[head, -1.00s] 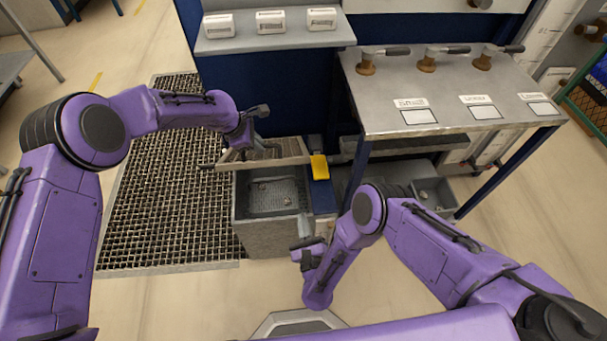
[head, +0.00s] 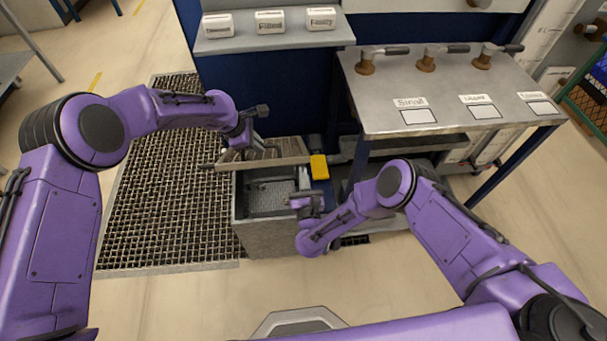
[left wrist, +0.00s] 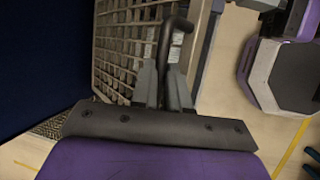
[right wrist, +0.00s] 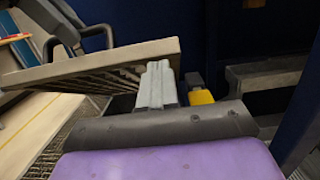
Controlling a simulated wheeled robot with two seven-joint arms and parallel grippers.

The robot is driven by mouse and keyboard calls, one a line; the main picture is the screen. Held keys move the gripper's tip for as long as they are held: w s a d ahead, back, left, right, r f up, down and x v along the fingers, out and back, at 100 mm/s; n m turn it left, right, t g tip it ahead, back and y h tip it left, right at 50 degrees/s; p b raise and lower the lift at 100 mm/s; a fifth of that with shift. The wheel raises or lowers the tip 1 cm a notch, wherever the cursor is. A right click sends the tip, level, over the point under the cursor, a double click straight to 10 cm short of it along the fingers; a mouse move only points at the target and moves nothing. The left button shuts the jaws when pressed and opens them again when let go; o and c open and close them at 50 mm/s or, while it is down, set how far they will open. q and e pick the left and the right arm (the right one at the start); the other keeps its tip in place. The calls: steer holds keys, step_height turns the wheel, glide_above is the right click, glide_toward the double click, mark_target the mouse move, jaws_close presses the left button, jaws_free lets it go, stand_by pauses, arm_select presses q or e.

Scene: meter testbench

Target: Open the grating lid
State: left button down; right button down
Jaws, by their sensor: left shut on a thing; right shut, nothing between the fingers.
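The grating lid (head: 262,162) is tilted up above the grey box (head: 265,240), whose opening shows a meshed floor. In the left wrist view the lid's bars (left wrist: 115,45) and its dark bent handle (left wrist: 166,42) are close up. My left gripper (head: 243,150) is shut on the handle, with its fingers (left wrist: 160,85) on either side of it. My right gripper (head: 298,200) is over the right part of the box opening, below the lid. In the right wrist view its fingers (right wrist: 157,72) are shut and empty, overlapping the lid's edge (right wrist: 110,58); contact cannot be told.
A yellow block (head: 319,167) sits at the box's right end. A metal table (head: 450,95) with several handled tools stands at the right. A shelf (head: 275,40) with white labelled blocks is behind. Floor grating (head: 165,205) lies left of the box.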

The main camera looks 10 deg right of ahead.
mark_target(302, 158)
arm_select(q)
steer(key=shift+w+a+f, duration=0.1)
steer(key=shift+a+f, duration=0.05)
steer(key=shift+a, duration=0.1)
arm_select(e)
steer(key=shift+w+r, duration=0.2)
steer(key=shift+r, duration=0.05)
steer(key=shift+w+r, duration=0.45)
steer(key=shift+r, duration=0.25)
steer(key=shift+w+r, duration=0.25)
steer(key=shift+r, duration=0.05)
arm_select(q)
steer(key=shift+f, duration=0.15)
steer(key=c, duration=1.1)
jaws_free()
steer(key=shift+s+d, duration=0.1)
steer(key=shift+s, duration=0.15)
arm_select(e)
steer(key=shift+w, duration=0.1)
